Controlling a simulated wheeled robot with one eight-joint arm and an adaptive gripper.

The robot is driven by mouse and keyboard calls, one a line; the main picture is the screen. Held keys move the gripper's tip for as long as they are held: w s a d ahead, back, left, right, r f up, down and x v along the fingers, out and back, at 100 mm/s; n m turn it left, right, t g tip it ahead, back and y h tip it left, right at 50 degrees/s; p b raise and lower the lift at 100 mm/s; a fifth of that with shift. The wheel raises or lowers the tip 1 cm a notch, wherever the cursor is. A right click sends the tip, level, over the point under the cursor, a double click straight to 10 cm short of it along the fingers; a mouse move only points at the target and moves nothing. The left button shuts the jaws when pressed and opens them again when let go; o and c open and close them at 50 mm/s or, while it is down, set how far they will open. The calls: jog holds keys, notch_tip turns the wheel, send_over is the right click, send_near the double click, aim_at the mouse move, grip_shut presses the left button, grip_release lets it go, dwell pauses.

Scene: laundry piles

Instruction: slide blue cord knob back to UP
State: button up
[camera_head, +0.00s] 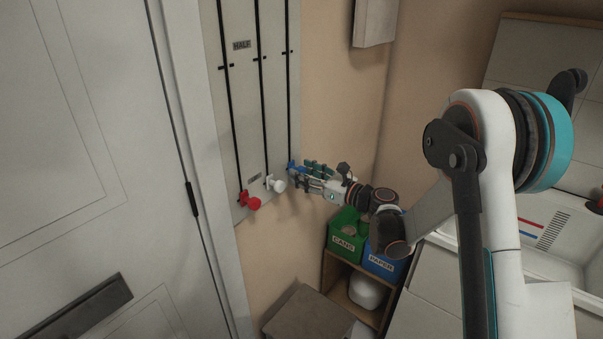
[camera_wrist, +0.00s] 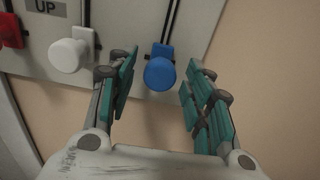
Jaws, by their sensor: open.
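The blue cord knob (camera_wrist: 160,74) sits on the rightmost track of a pale wall panel (camera_head: 231,120). In the head view the blue knob (camera_head: 291,167) is low on its track and partly covered by my fingers. My gripper (camera_wrist: 161,65) is open, with one green-padded finger on each side of the blue knob. A gap shows on both sides in the wrist view. In the head view my gripper (camera_head: 304,171) reaches in from the right. A label reading UP (camera_wrist: 46,7) is to the left, above the white knob.
A white knob (camera_head: 276,184) and a red knob (camera_head: 250,201) sit on the tracks to the left. A HALF label (camera_head: 241,45) is higher on the panel. A green CANS bin (camera_head: 343,243) and blue PAPER bin (camera_head: 382,266) stand below my gripper. A door (camera_head: 75,150) is at left.

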jog(key=v, duration=1)
jog(key=shift+s+d, duration=0.2)
jog(key=shift+s, duration=0.05)
jog(key=s+r+n+g+h, duration=0.2)
jog(key=s+r+n+h, duration=0.1)
jog(key=s+n, duration=0.35)
jog(key=s+r+n+g+h, duration=0.1)
jog(key=s+r+n+h, duration=0.25)
jog(key=s+n, duration=0.35)
jog(key=s+d+f+n+h, duration=0.1)
jog(key=s+d+n+h, duration=0.3)
jog(key=s, duration=0.6)
jog(key=s+d+f+n+h, duration=0.1)
jog(key=s+d+n+h, duration=0.2)
jog(key=s+d+n, duration=0.3)
jog(key=shift+s+n+g+h, duration=0.4)
jog(key=shift+s+n, duration=0.65)
jog(key=shift+s, duration=1.1)
